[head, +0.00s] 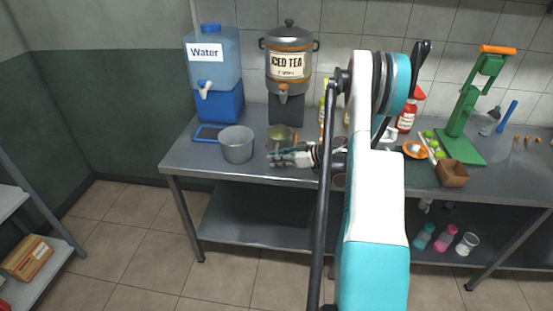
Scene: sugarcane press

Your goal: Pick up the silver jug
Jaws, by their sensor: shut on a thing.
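The silver jug (237,147), a wide grey metal vessel, stands upright at the left front of the steel table (200,163). My gripper (272,157) reaches in from the right, low over the table, with its fingers pointing left at the jug's right side. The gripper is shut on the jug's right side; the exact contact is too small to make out. Whether the jug is lifted off the table cannot be told.
A blue water dispenser (213,75) and an iced tea urn (289,65) stand behind. A brassy pot (281,137) is under the urn's tap, close behind my gripper. A green press (470,110), a brown box (452,174) and limes are at the right.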

